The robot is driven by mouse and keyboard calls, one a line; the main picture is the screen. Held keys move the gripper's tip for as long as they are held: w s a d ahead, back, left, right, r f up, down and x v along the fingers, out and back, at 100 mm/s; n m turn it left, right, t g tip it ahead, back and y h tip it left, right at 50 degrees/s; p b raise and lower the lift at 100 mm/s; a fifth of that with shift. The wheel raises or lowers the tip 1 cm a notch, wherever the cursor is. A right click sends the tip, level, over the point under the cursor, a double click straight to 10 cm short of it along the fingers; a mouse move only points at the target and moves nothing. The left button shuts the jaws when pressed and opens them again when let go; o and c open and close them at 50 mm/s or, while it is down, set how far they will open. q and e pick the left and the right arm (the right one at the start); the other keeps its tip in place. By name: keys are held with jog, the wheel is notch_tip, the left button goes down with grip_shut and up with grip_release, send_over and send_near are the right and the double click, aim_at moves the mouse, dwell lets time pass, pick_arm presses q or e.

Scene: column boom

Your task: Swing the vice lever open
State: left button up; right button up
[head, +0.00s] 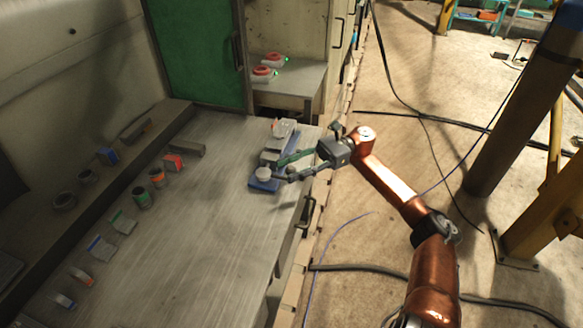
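The vice (258,184) stands near the right edge of the grey workbench, with a blue base and a pale round part (264,173) at its front. A green bar, apparently the vice lever (295,157), runs from the vice toward my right gripper (287,169). My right gripper reaches in from the right, with its fingers over the vice. A dark finger lies just below the green bar. Whether the fingers touch or enclose the bar is too small to tell. My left gripper is out of view.
The workbench (190,240) has a clear middle. Several small cans, boxes and blocks line its left side, including a green-banded can (141,196). A grey-white object (281,127) sits behind the vice. Red-topped devices (264,73) stand on a back shelf. Cables cross the floor.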

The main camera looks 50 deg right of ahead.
jog(key=v, duration=1.2)
dwell(0.6)
